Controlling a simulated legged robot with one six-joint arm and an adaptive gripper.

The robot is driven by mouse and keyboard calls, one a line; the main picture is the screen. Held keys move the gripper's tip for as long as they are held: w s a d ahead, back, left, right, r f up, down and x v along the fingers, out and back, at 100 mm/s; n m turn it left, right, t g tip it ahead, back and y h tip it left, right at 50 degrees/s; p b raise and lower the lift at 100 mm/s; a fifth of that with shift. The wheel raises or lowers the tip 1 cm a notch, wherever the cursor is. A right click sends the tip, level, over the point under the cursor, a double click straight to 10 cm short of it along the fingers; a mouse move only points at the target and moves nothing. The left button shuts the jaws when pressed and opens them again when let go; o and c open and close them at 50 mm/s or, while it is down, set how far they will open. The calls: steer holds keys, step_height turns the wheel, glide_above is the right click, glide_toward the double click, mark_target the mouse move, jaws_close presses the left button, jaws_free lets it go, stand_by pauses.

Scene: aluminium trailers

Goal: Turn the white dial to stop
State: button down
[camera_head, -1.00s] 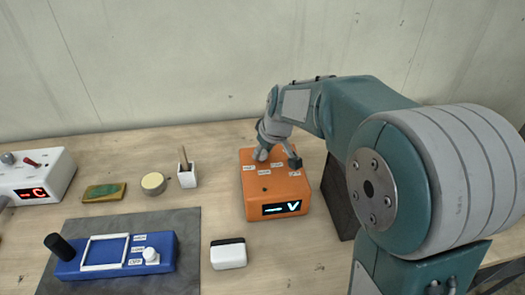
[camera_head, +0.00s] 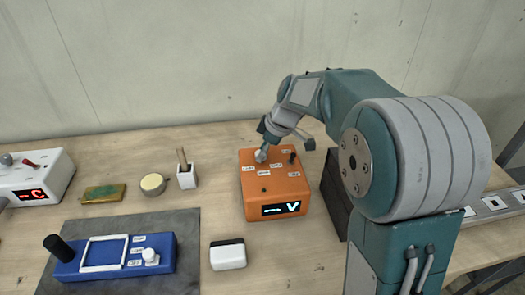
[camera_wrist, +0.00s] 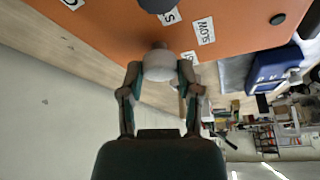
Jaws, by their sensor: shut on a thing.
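The orange box (camera_head: 275,185) on the table has a white dial (camera_head: 261,155) near its back left corner, with small white labels around it. In the wrist view the white dial (camera_wrist: 160,64) sits between my two fingertips. My gripper (camera_head: 267,146) is over the back of the box, shut on the dial; it also shows in the wrist view (camera_wrist: 160,76). One label there reads SLOW (camera_wrist: 204,31); another is partly hidden. The dial's pointer direction is not clear. The box's display (camera_head: 281,209) shows a dash and a V.
A black knob (camera_head: 292,158) stands on the box close to my gripper. A dark block (camera_head: 335,195) stands just right of the box. A blue box (camera_head: 115,258) with another white knob (camera_head: 150,256) lies front left.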

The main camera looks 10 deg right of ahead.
steer(key=shift+f, duration=0.15)
steer(key=shift+c, duration=1.5)
jaws_free()
steer(key=v, duration=1.2)
steer(key=shift+w, duration=0.15)
steer(key=s+d+f+m+t+h, duration=0.1)
steer(key=s+m, duration=0.5)
steer(key=s, duration=0.6)
steer(key=s+d+f+m+t+h, duration=0.1)
steer(key=s+f+m+t+h, duration=0.1)
steer(key=s+m, duration=0.5)
steer(key=s+f+h, duration=0.1)
steer(key=s, duration=0.5)
steer(key=shift+s+m+t, duration=0.25)
steer(key=shift+m+t, duration=0.05)
steer(key=shift+t, duration=0.1)
